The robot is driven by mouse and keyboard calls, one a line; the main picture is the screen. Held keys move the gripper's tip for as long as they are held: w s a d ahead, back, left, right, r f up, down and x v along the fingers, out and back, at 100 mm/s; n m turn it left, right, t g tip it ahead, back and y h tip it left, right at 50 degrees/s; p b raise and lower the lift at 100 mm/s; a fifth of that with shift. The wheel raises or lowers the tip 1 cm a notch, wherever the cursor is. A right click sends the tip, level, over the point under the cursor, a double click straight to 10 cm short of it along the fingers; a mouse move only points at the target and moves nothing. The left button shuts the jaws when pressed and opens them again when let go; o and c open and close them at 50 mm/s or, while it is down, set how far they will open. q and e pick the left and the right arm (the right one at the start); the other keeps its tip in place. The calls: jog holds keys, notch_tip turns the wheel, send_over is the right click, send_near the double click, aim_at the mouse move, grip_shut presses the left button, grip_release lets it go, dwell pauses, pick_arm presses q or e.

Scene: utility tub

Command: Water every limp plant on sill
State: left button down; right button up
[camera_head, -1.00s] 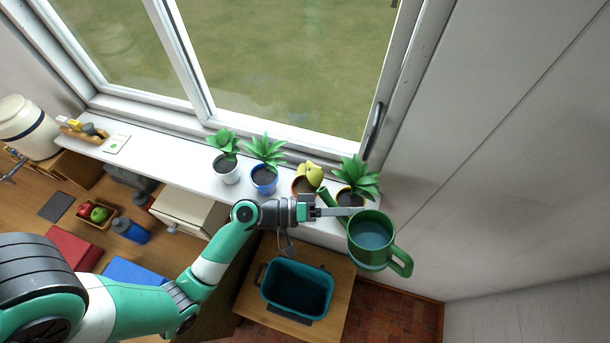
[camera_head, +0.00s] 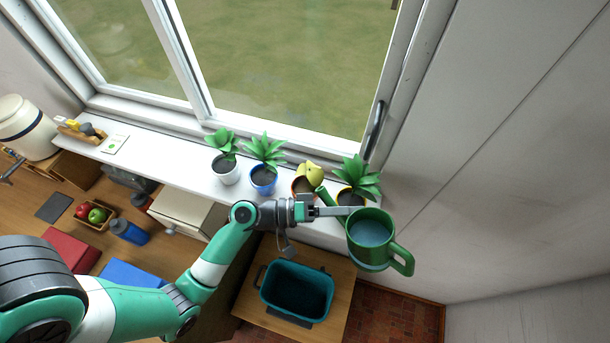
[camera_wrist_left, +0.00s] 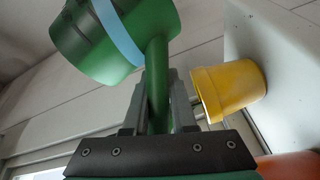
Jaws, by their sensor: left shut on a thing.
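My left gripper (camera_head: 335,211) is shut on the green watering can (camera_head: 369,251), at its spout, and holds it in front of the sill's right end. Water shows inside. The spout points up-left toward the orange pot (camera_head: 301,187), whose yellow plant (camera_head: 311,172) is drooping. A yellow pot with an upright green plant (camera_head: 356,175) stands right of it, partly hidden. Upright green plants stand in a blue pot (camera_head: 263,184) and a white pot (camera_head: 229,174). The left wrist view shows the can (camera_wrist_left: 110,40), yellow pot (camera_wrist_left: 232,90) and part of the orange pot (camera_wrist_left: 290,166).
The white sill (camera_head: 180,164) runs below the window. A window handle (camera_head: 374,128) sticks out at the right. A wooden holder and card (camera_head: 115,144) are on the sill's left.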

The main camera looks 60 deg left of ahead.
pick_arm(q)
jog(key=shift+a+r+n+t+b, duration=0.3)
jog(key=shift+r+n+b, duration=0.05)
jog(key=shift+n+b, duration=0.05)
dwell(1.0)
jog(key=shift+s+a+r+n+t+b, duration=0.1)
jog(key=shift+a+r+n+t+b, duration=0.25)
jog(key=shift+b, duration=0.55)
jog(key=shift+a+r, duration=0.1)
jog(key=shift+r, duration=0.25)
dwell(0.9)
jog(key=d+f+m+g+p, duration=0.1)
jog(key=d+m+p, duration=0.1)
jog(key=p, duration=0.2)
jog(key=shift+f+g, duration=0.35)
jog(key=p, duration=0.1)
jog(key=m+g+y+p, duration=0.1)
jog(key=p, duration=0.1)
jog(key=shift+w+d+r+m, duration=0.25)
jog(key=shift+d+r, duration=0.05)
jog(key=shift+d, duration=0.1)
jog(key=shift+d+f+m+g+p, duration=0.1)
jog(key=shift+d+m+g+p, duration=0.15)
jog(key=shift+p, duration=0.45)
jog(key=shift+f+y, duration=0.15)
jog(key=shift+y, duration=0.15)
